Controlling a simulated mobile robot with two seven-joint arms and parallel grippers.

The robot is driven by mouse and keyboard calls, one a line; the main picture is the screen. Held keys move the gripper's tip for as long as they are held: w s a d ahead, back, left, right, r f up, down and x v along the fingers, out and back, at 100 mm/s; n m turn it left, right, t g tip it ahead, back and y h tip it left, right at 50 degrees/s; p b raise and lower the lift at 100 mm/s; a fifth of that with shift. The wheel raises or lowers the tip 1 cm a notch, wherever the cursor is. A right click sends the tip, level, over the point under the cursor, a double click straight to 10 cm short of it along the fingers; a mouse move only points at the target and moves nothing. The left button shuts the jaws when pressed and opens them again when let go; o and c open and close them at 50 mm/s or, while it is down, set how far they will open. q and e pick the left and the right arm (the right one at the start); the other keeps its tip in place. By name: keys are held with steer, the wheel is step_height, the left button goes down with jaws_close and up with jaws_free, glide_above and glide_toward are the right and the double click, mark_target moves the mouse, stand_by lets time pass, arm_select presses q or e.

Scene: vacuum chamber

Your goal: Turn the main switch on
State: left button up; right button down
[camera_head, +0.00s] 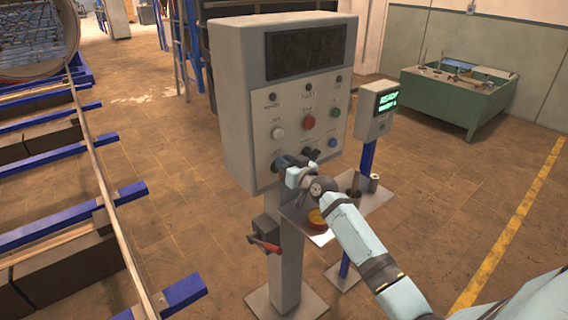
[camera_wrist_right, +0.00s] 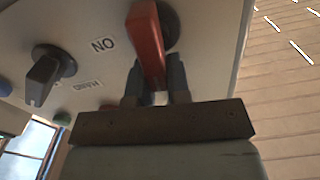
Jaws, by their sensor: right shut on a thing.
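The grey control box (camera_head: 237,85) stands on a post. My right gripper (camera_head: 283,168) is at the lower left of its front panel and hides the switch there. In the right wrist view, a red switch handle (camera_wrist_right: 147,40) on a dark round base sits between the two fingers of my right gripper (camera_wrist_right: 154,88). The gripper is shut on the handle's near end. An "ON" label (camera_wrist_right: 103,45) is left of the handle, upside down. My left gripper is in neither view.
A black knob (camera_wrist_right: 46,72) sits left of the handle in the wrist view. A red-handled lever (camera_head: 265,244) is on the post below the box. A small screen box (camera_head: 376,110) stands to the right, and a blue rail frame (camera_head: 75,190) lies left.

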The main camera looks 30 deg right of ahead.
steer(key=shift+w+d+f+m+p, duration=0.1)
steer(key=shift+d+f+m, duration=0.4)
steer(key=shift+m, duration=2.25)
steer(key=shift+s+d+f+m+p, duration=0.15)
steer(key=shift+d+f+m, duration=0.25)
steer(key=shift+m, duration=2.4)
steer(key=shift+w+d+f+m+p, duration=0.15)
steer(key=shift+d+f+m, duration=0.35)
steer(key=shift+m, duration=2.25)
steer(key=shift+a+f, duration=0.1)
steer(key=c, duration=1.1)
jaws_free()
